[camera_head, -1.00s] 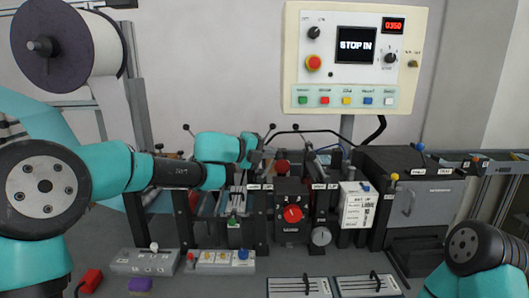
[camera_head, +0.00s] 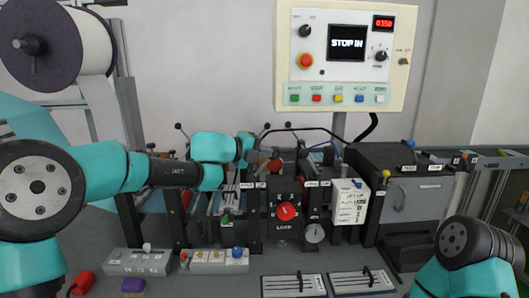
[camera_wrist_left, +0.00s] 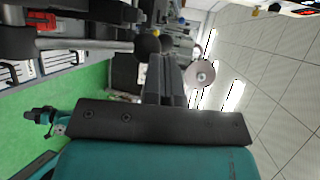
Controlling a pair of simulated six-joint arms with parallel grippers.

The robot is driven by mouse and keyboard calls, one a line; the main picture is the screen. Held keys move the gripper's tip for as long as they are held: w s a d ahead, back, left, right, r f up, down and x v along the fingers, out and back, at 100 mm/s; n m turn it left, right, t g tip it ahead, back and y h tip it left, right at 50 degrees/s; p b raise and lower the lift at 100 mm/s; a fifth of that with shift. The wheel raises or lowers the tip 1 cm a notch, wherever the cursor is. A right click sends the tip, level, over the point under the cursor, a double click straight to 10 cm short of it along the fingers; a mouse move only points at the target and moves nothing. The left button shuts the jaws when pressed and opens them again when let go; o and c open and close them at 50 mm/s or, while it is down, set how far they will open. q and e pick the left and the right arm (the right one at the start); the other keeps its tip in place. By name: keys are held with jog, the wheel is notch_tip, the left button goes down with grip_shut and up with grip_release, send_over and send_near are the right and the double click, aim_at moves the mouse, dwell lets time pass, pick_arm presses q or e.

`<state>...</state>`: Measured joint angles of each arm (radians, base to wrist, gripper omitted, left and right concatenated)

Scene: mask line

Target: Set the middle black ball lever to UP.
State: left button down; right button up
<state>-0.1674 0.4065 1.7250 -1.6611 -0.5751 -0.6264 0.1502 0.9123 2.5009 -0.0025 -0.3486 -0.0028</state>
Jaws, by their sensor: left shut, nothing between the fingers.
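Two black ball levers stick up behind the machine in the head view: one at the left (camera_head: 178,126) and one (camera_head: 267,126) just above and to the right of my left gripper (camera_head: 246,160). I cannot tell from the head view which is the middle one. In the left wrist view a black ball (camera_wrist_left: 147,46) on a metal rod sits close by the tips of my left gripper (camera_wrist_left: 163,62). The fingers are shut and empty; whether they touch the ball is unclear. My right arm shows at the lower right, its gripper out of view.
A control panel (camera_head: 388,95) hangs behind the machine. Switch boxes (camera_head: 138,262) and slider plates (camera_head: 293,287) lie on the table in front.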

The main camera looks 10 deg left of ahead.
pick_arm(q)
jog(key=s+a+r, duration=0.7)
jog(key=a, duration=0.2)
jog(key=shift+s+r, duration=0.2)
jog(key=shift+s, duration=0.2)
